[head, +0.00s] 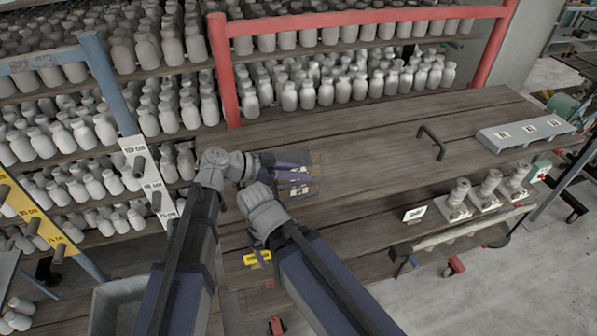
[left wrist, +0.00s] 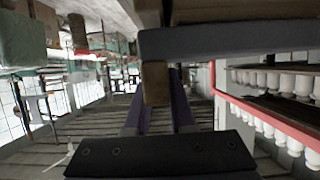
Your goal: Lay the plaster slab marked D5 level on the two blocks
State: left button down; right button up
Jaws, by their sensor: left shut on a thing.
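My left gripper (head: 296,160) reaches right over the wooden bench, its purple fingers together. In the left wrist view its fingers (left wrist: 160,118) close on a small brown piece (left wrist: 155,84). A pale grey slab-like bar (left wrist: 235,40) lies just above that piece, with more brown wood over it. I cannot read a D5 mark. In the head view small white labels (head: 298,190) show beside the left fingers, on brown and dark pieces; I cannot tell whether these are the two blocks. My right wrist (head: 264,208) is close by; its fingers are not clearly visible.
The wooden bench (head: 370,120) has clear room in its middle. A black handle (head: 432,142) and a grey board with labels (head: 527,132) are at its right. A red rail (head: 365,17) and shelves of pale bottles stand behind.

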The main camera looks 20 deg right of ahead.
dwell(0.4)
pick_arm(q)
jog(key=c, duration=0.7)
grip_release()
jog(key=shift+f, duration=0.1)
jog(key=p+v, duration=0.3)
jog(key=v, duration=0.5)
